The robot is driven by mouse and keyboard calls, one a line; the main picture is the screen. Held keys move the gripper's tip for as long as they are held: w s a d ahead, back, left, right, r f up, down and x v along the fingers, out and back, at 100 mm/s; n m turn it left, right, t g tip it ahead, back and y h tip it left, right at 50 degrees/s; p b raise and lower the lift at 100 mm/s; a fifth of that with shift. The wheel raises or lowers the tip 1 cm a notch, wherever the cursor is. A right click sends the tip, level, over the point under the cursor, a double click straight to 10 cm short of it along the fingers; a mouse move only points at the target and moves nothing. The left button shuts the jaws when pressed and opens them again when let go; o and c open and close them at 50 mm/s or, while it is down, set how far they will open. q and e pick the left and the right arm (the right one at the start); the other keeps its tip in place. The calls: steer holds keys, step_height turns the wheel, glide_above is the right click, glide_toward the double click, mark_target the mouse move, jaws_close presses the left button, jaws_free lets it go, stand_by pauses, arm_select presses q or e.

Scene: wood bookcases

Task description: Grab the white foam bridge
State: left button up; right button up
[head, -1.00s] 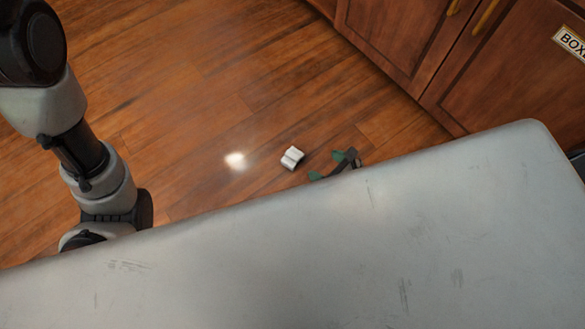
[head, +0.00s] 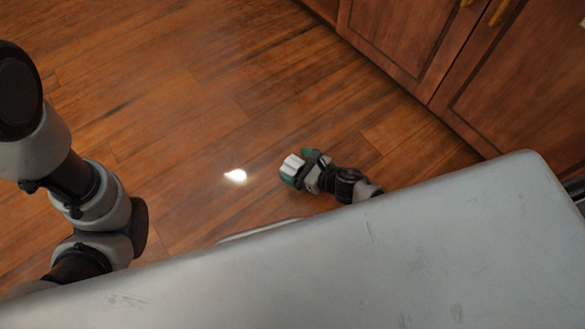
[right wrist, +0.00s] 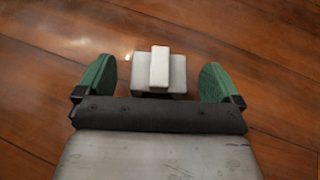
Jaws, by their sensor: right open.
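The white foam bridge (head: 292,165) lies on the wood floor. In the right wrist view the bridge (right wrist: 160,72) is a white block with a raised narrow strip across its middle. My right gripper (head: 298,167) is open, with green fingertips. In the right wrist view its two green fingers (right wrist: 160,80) stand on either side of the bridge, with a gap on each side. The near edge of the bridge is close to the dark gripper palm. My left arm shows at the left of the head view, but its gripper is not visible.
A large grey surface (head: 400,255) fills the lower part of the head view and hides the floor below it. Wooden cabinets (head: 420,50) with brass handles stand at the upper right. The floor (head: 200,100) left of and beyond the bridge is clear.

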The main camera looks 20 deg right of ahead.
steer(key=shift+w+a+f, duration=0.25)
steer(key=shift+w+a, duration=0.15)
steer(key=shift+w, duration=0.05)
steer(key=c, duration=1)
steer(key=shift+r, duration=0.2)
